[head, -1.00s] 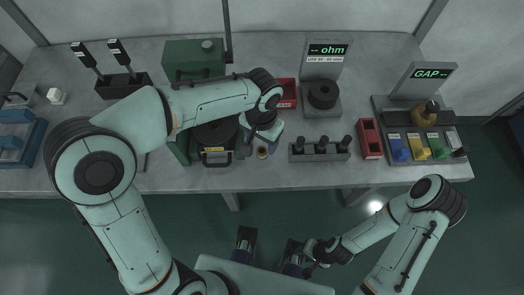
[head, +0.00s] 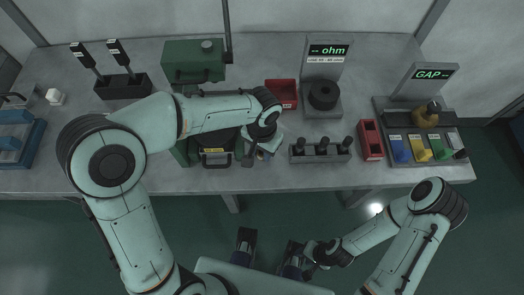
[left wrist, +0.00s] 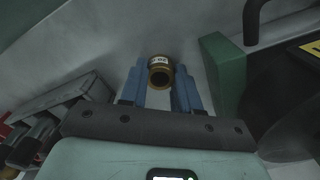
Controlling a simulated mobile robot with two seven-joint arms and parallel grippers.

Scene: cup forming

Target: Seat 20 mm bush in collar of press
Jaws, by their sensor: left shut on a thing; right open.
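The bush (left wrist: 160,72) is a short brass-coloured ring with a white label, too small to read surely. In the left wrist view it sits between the blue fingertips of my left gripper (left wrist: 161,80), which is shut on it. In the head view my left gripper (head: 260,154) is at the table's front half, just right of the press (head: 216,159). The press is dark with a green frame and a yellow-edged label at its front. Its collar is hidden under my left arm. My right gripper (head: 309,262) is open and empty, below the table's front edge.
A rack with several black-topped pegs (head: 320,150) stands right of my left gripper. Red trays (head: 282,92) (head: 371,139), an ohm gauge (head: 323,95) and a GAP station (head: 421,132) with coloured blocks are further right.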

